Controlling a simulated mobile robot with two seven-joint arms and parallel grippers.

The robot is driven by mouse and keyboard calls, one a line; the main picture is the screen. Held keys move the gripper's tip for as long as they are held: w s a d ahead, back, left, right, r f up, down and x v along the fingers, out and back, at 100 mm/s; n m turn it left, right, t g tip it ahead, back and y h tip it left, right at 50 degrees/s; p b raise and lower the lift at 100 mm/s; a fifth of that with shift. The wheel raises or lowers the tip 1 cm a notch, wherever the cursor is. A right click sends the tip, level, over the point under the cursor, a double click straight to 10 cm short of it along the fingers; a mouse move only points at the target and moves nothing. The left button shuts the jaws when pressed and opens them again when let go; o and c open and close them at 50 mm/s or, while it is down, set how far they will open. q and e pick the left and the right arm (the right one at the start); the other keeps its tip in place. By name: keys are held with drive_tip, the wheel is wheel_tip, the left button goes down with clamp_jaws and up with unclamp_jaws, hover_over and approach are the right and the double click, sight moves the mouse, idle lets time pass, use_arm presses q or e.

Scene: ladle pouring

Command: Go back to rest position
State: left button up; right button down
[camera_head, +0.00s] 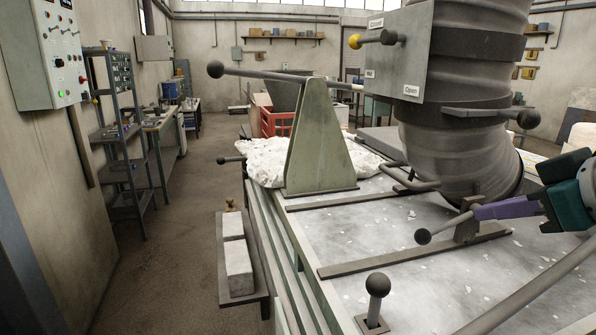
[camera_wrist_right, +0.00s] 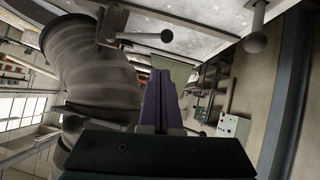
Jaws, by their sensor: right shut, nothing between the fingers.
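My right gripper (camera_head: 478,212) comes in from the right in the head view, with its purple fingers together and empty. It is in front of the lower end of a large grey ribbed ladle body (camera_head: 455,165), beside a ball-ended lever (camera_head: 435,235) on the table. I cannot tell whether they touch. In the right wrist view the gripper fingers (camera_wrist_right: 160,75) are closed side by side, with nothing between them. The ribbed body (camera_wrist_right: 95,70) is to their left there. My left gripper is in neither view.
The table (camera_head: 375,280) bears rails, white debris and an upright ball-knob lever (camera_head: 378,285). A panel (camera_head: 400,50) with a yellow-knobbed handle carries Closed, Mid and Open labels. A long lever (camera_head: 270,75) crosses a green stand (camera_head: 318,140).

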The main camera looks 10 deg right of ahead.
drive_tip(key=s+a+f+g, duration=0.2)
drive_tip(key=s+a+f, duration=0.2)
drive_tip(key=s, duration=0.3)
drive_tip(key=s+a+f+g, duration=0.3)
drive_tip(key=s+a+f, duration=0.1)
drive_tip(key=s, duration=0.3)
drive_tip(key=s+a+f+g, duration=0.25)
drive_tip(key=s+a, duration=0.25)
drive_tip(key=s, duration=0.3)
wheel_tip(320, 180, up, 24)
drive_tip(key=s+p, duration=0.1)
drive_tip(key=p, duration=2.3)
drive_tip(key=shift+f+y, duration=0.2)
drive_tip(key=shift+y, duration=0.1)
drive_tip(key=shift+f, duration=0.1)
